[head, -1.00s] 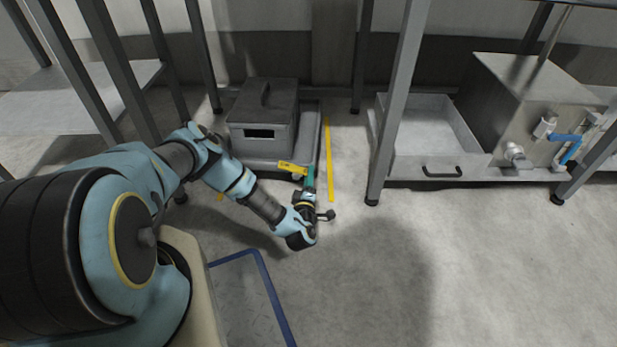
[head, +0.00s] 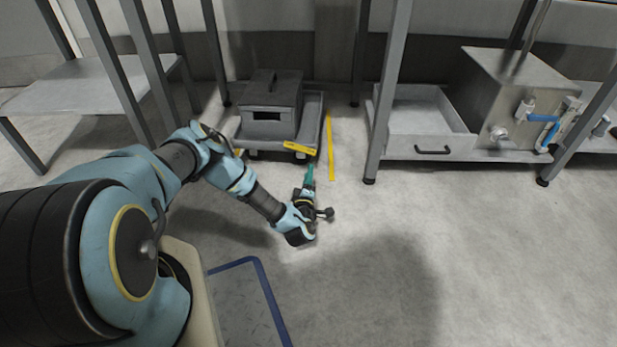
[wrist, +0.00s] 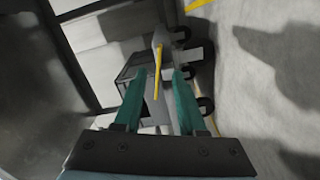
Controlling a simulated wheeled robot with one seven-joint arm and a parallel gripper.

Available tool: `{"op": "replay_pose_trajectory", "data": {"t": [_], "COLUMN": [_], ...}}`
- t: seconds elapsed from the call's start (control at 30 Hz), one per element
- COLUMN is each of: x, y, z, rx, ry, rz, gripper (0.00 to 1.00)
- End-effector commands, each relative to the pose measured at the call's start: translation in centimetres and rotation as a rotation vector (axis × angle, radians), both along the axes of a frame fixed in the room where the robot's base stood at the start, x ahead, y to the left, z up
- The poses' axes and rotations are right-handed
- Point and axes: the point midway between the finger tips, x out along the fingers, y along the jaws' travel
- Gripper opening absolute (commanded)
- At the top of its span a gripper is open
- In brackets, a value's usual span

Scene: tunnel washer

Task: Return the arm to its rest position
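My gripper (head: 310,172) is at the end of my blue and black arm, stretched forward low over the floor in the head view. Its teal fingers point toward the front of a grey wheeled cart (head: 313,125). In the wrist view the two teal fingers (wrist: 157,88) stand apart with nothing held between them. The cart's yellow front edge strip (wrist: 158,72) shows between and beyond the fingers. Whether the fingertips touch the cart cannot be told, but a small gap seems to show.
A dark grey box (head: 270,105) with a handle sits on the cart. A yellow floor line (head: 331,150) runs beside it. A steel table leg (head: 385,110), a drawer (head: 430,140) and a metal tank with blue valves (head: 500,95) stand right. A shelf (head: 90,88) is left. Floor at front right is clear.

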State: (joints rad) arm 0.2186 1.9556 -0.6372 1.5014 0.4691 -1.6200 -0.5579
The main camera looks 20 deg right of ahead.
Motion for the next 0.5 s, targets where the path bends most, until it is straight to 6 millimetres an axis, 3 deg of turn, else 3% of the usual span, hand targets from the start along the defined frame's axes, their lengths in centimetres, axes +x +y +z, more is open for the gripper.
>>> {"op": "replay_pose_trajectory", "data": {"t": [0.37, 0.5], "x": [0.1, 1.5], "y": [-0.1, -0.8], "z": [0.2, 2.1], "rx": [0.003, 0.053], "ry": [0.0, 0.0], "rz": [-0.004, -0.058], "gripper": [0.4, 0.4]}}
